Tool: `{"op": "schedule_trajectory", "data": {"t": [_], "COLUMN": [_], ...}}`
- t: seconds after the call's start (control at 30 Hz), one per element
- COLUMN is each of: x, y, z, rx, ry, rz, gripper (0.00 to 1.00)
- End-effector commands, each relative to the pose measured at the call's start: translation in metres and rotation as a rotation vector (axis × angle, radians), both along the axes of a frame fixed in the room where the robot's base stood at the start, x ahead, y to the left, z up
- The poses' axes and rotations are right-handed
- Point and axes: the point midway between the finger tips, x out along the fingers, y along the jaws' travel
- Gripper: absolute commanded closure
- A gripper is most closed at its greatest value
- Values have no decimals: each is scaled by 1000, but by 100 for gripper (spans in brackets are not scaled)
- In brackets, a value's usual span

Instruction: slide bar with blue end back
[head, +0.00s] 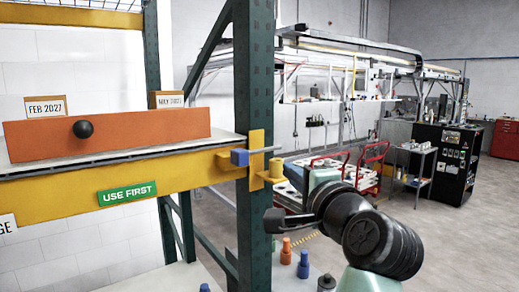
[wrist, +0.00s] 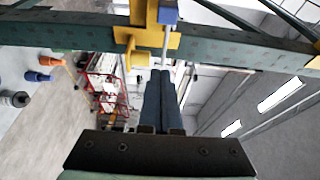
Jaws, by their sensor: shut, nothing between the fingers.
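The bar is a thin metal rod with a blue block end (head: 240,157), lying across the yellow bracket (head: 257,142) on the green rack post. The blue end is on the bracket's left and the bare rod sticks out to its right. In the wrist view the blue end (wrist: 168,15) is at the top, with the rod running down toward my fingertips. My gripper (head: 273,220) is below the bar in the head view, apart from it. In the wrist view my gripper (wrist: 161,73) is shut and empty, its tips lining up with the rod's near end; contact cannot be told.
An orange panel (head: 105,135) with a black knob stands on the shelf at left, with small date-labelled boxes behind it. The green post (head: 254,90) stands beside my arm. Orange and blue bottle-like items (head: 303,264) stand below. Open floor and carts lie at right.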

Motion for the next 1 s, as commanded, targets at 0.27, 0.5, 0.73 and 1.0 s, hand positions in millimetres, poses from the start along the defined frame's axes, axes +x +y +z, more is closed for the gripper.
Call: {"op": "schedule_trajectory", "data": {"t": [0.27, 0.5, 0.73, 1.0], "x": [1, 8, 40, 77], "y": [0, 3, 12, 24], "z": [-1, 1, 3, 2], "rx": [15, 14, 14, 14], "ry": [10, 8, 9, 9], "rz": [6, 6, 7, 6], "gripper": [100, 100, 100, 100]}}
